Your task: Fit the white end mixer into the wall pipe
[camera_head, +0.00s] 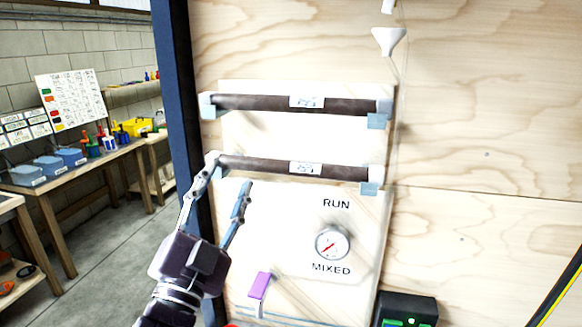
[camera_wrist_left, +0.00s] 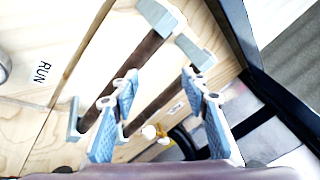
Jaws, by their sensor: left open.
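Two dark brown pipes run across the white wall panel, an upper pipe (camera_head: 260,103) and a lower pipe (camera_head: 260,164), each with pale end brackets. My left gripper (camera_head: 229,174) is open in front of the left end of the lower pipe. One fingertip overlaps that end in the picture; I cannot tell whether it touches. In the left wrist view, the open blue-padded fingers (camera_wrist_left: 160,78) have nothing clearly held between them. A small white and yellowish thing (camera_wrist_left: 150,132) shows beyond them; I cannot tell whether it is the end mixer. My right gripper is not in view.
A gauge (camera_head: 332,243) between RUN and MIXED labels and a purple lever (camera_head: 260,286) are on the lower panel. A green-lit black box (camera_head: 407,309) is at bottom right. A white funnel-shaped piece (camera_head: 389,40) is high up. A dark blue post (camera_head: 180,90) stands at left.

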